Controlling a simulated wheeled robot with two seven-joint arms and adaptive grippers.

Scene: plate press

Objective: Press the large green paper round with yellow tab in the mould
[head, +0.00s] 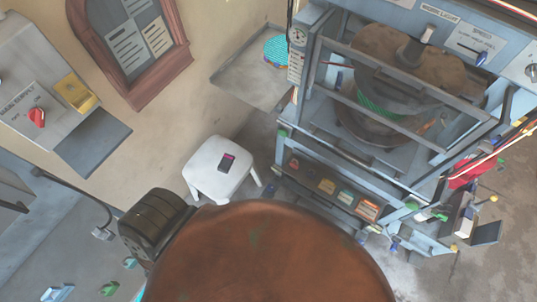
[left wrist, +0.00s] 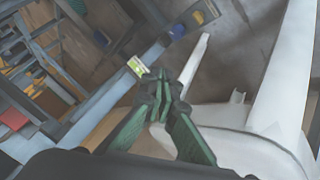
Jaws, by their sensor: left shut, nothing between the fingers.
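The press (head: 300,95) stands at the right in the head view, with a dark, rusty round mould (head: 385,60) inside its frame. A green ribbed band (head: 378,105) shows between the mould's upper and lower parts. I cannot tell whether it is the large green paper round, and no yellow tab is clear on it. My left gripper (left wrist: 163,80), with green fingers, is shut and empty in the left wrist view, above the floor near the white stool and the press frame. It is not visible in the head view. My right gripper is in neither view.
A white stool (head: 203,163) with a dark handheld device (head: 227,162) stands left of the press. A grey shelf (head: 235,75) holds a cyan stack (head: 277,50). A control box with a red knob (head: 37,117) is at left. Press bars cross before the mould.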

